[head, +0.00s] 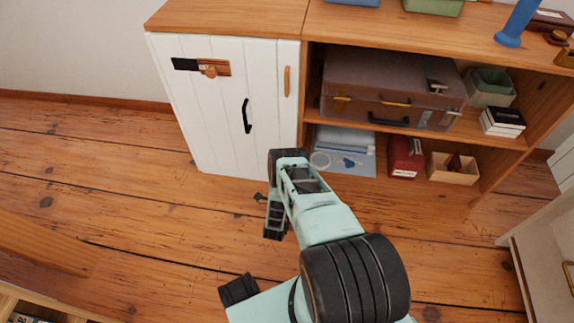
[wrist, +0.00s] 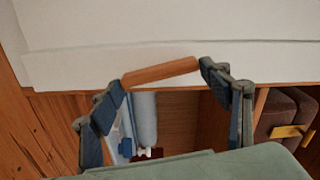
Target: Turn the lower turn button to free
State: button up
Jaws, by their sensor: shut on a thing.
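The lower turn button (wrist: 160,71), a short orange-brown wooden bar, shows in the wrist view at the edge of the white cabinet door (wrist: 180,50). It lies slightly tilted to that edge. My gripper (wrist: 164,76) has one fingertip at each end of the bar and is shut on it. In the head view my arm hides the lower button. The same door (head: 215,110) stands closed there, with an upright upper turn button (head: 287,81) near its right edge.
The door has a black handle (head: 246,116) and a black-and-wood latch (head: 202,67). Open shelves to the right hold a brown suitcase (head: 392,85), a red box (head: 405,157) and a light wooden bin (head: 452,169). Wooden floor lies clear before the door.

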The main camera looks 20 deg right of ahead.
jog(key=shift+w+m, duration=0.1)
jog(key=shift+m, duration=1.1)
jog(key=o, duration=1.1)
notch_tip(320, 180, up, 10)
jog(key=shift+r, duration=0.1)
